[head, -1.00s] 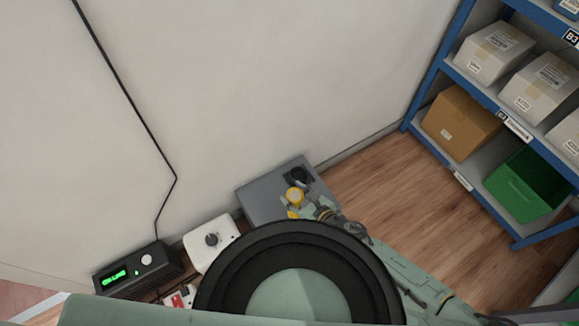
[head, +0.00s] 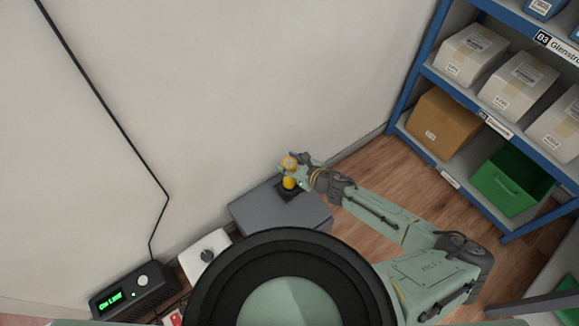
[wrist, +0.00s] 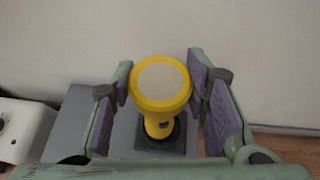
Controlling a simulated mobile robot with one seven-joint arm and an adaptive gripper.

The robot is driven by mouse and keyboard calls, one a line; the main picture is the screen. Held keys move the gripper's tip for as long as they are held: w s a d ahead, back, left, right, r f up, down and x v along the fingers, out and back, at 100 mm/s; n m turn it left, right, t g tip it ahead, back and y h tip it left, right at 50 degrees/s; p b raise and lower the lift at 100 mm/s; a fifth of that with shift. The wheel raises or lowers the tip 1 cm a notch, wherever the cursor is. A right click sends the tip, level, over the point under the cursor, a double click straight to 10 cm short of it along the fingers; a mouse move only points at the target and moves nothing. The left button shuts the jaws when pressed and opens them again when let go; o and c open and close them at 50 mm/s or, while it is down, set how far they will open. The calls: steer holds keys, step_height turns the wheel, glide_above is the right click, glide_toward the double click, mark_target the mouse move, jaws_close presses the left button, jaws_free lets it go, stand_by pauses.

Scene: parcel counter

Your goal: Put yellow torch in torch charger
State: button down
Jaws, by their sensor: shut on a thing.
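The yellow torch (wrist: 160,82) stands upright between the pads of my gripper (wrist: 160,88) in the wrist view, its pale round lens facing the camera. My gripper is shut on its head. In the head view the torch (head: 289,183) is upright at the back of the grey box, with my gripper (head: 292,167) at its top. The black torch charger (wrist: 176,147) is directly below the torch, and its dark base also shows in the head view (head: 291,194). The torch's lower end overlaps the charger's middle; I cannot tell how deep it sits.
The charger is on a grey box (head: 265,212) against the wall. To its left are a white unit with a dark knob (head: 205,250) and a black device with a green display (head: 130,294). A blue shelf rack (head: 400,105) with parcels stands at right.

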steer(key=shift+w+f, duration=0.15)
steer(key=shift+f, duration=0.7)
steer(key=shift+w+f, duration=0.1)
steer(key=shift+f, duration=0.85)
steer(key=c, duration=0.9)
jaws_free()
steer(key=shift+d+p, duration=0.1)
steer(key=shift+p, duration=0.2)
steer(key=shift+v, duration=6)
steer(key=shift+s, duration=0.1)
